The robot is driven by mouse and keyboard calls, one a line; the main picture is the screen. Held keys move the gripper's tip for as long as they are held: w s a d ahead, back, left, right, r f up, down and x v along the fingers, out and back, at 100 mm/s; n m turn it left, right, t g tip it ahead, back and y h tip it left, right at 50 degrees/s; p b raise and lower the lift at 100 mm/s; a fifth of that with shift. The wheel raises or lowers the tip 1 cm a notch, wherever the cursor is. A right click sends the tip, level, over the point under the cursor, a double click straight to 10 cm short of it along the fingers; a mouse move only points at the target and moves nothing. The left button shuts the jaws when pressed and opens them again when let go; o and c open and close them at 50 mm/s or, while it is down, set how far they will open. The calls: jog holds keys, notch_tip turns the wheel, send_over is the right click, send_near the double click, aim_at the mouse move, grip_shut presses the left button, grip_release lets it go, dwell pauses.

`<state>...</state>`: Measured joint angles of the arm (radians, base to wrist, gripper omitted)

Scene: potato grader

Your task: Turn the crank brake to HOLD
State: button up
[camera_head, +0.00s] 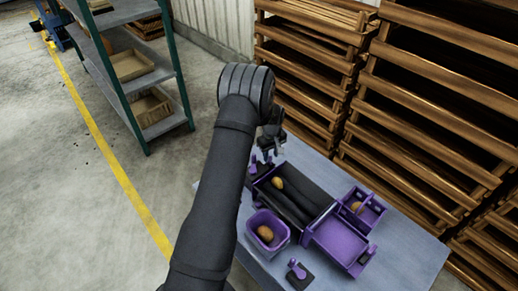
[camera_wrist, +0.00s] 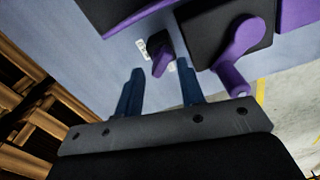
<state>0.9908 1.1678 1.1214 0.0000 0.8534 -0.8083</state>
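The crank brake, a small dark block with a purple lever (camera_wrist: 160,60), stands on the grey-blue table in the wrist view. White labels (camera_wrist: 142,47) lie beside it, too small to read. The lever points down in the picture, toward my gripper. My gripper (camera_wrist: 160,80) is open and empty, its two dark blue fingers apart on either side of the lever's line. I cannot tell whether they touch it. A purple crank (camera_wrist: 238,55) with a knob is on the dark housing to the right. In the head view my gripper (camera_head: 270,152) is partly hidden, at the grader's far end.
The grader's dark belt (camera_head: 300,190) holds a potato (camera_head: 278,183). Purple bins (camera_head: 266,219) (camera_head: 372,207) and a purple tray (camera_head: 338,243) surround it. Another small purple lever (camera_head: 297,268) sits at the near edge. Wooden racks (camera_head: 430,100) stand close behind the table; a shelf (camera_head: 130,70) stands left.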

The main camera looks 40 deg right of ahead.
aim_at(270, 162)
notch_tip(270, 162, up, 15)
jog(key=a+m, duration=0.1)
jog(key=m, duration=0.8)
notch_tip(270, 162, down, 17)
jog(key=shift+s+f, duration=0.1)
jog(key=shift+f, duration=0.05)
jog(key=shift+c, duration=0.4)
